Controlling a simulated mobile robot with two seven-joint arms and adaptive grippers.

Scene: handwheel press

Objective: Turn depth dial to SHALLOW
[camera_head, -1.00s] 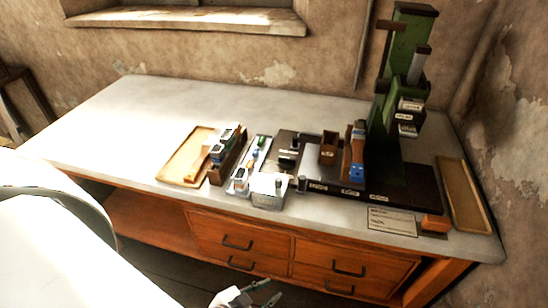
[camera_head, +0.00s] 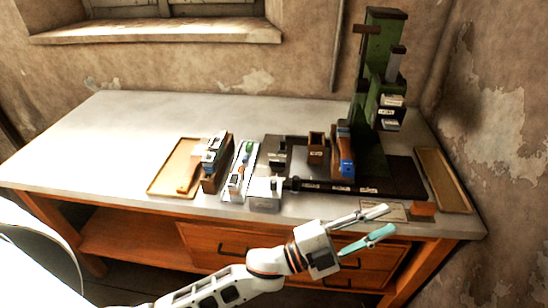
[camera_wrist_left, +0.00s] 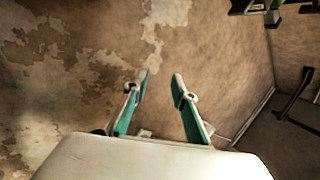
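The green handwheel press (camera_head: 366,110) stands at the right of the bench on a dark base (camera_head: 400,180). Small pale labels (camera_head: 340,189), too small to read, line the base's front edge. A small dark knob (camera_head: 294,184) sits at the base's front left corner, beside a white box (camera_head: 265,193). I cannot tell whether it is the depth dial. My left gripper (camera_head: 385,221) is open and empty in front of the bench's front edge, right of the knob and apart from it. Its parted fingers also show in the left wrist view (camera_wrist_left: 161,76). My right gripper is out of view.
A wooden tray (camera_head: 165,178) and a rack of small blocks (camera_head: 218,165) stand left of the press. Another wooden tray (camera_head: 446,185) lies at the right end. An orange block (camera_head: 423,208) is near the front edge. The bench top's left part (camera_head: 90,150) is clear.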

